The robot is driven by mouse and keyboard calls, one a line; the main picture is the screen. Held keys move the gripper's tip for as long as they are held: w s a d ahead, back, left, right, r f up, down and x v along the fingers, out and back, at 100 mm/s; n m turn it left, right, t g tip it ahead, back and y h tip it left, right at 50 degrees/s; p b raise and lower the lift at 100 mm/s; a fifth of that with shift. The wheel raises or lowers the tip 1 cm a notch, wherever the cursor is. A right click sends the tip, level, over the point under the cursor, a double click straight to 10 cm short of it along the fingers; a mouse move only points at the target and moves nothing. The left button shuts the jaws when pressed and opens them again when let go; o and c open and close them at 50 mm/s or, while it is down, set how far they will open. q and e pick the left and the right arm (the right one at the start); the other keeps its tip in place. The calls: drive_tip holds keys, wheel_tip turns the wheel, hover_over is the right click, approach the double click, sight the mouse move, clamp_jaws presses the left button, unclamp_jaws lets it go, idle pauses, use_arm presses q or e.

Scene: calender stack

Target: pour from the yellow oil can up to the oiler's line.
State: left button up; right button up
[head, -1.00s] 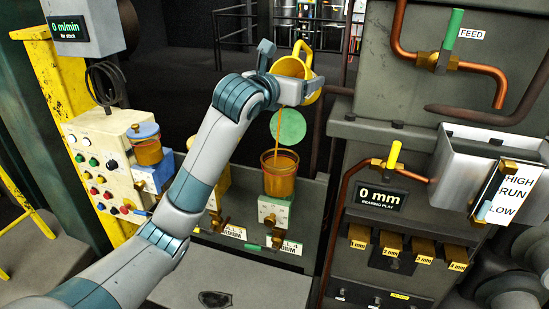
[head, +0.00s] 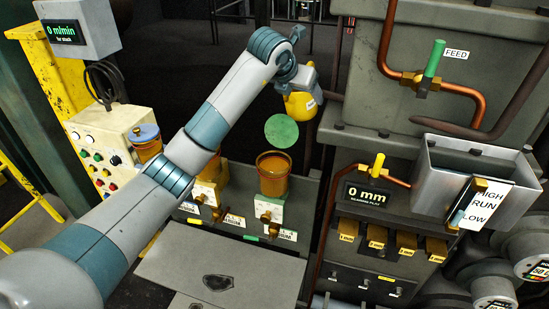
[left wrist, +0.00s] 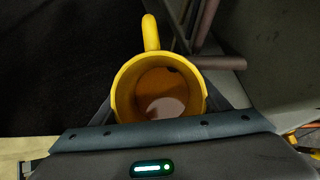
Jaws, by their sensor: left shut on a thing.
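The yellow oil can (head: 300,106) is held by my left gripper (head: 306,84), up and to the right of the open oiler. In the left wrist view the can (left wrist: 124,92) sits between the fingers, with its handle at the top and brown oil inside. My left gripper (left wrist: 160,125) is shut on it. The amber oiler cup (head: 273,180) stands open on a pale green-white block, with oil in it. Its line cannot be made out. No stream falls from the can. My right gripper is not in view.
A green round lid (head: 281,130) stands raised behind the open oiler. Another amber oiler (head: 210,168) is to its left, partly behind my arm. A grey metal trough (head: 455,170) and a copper pipe with a yellow-handled valve (head: 377,166) are to the right.

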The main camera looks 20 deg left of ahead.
use_arm(q)
drive_tip(key=shift+s+a+r, duration=0.1)
drive_tip(key=shift+s+r, duration=0.1)
drive_tip(key=shift+r, duration=0.05)
drive_tip(key=shift+w+f, duration=0.15)
drive_tip(key=shift+w, duration=0.05)
drive_tip(key=shift+w+d+f+g+y, duration=0.1)
drive_tip(key=shift+w+f+g, duration=0.2)
drive_tip(key=shift+f, duration=0.55)
drive_tip(key=shift+w+d+f+g+y, duration=0.1)
drive_tip(key=shift+w+f+g, duration=0.1)
drive_tip(key=shift+f+g, duration=0.45)
drive_tip(key=shift+w+d+f+g+y, duration=0.15)
drive_tip(key=shift+w+f, duration=0.1)
drive_tip(key=shift+f, duration=0.75)
drive_tip(key=shift+w+f+g, duration=0.3)
drive_tip(key=shift+f+g, duration=0.2)
drive_tip(key=shift+f, duration=0.2)
drive_tip(key=shift+w+f+g, duration=0.25)
drive_tip(key=shift+f+g, duration=0.25)
drive_tip(key=shift+f, duration=0.2)
drive_tip(key=shift+r, duration=2.95)
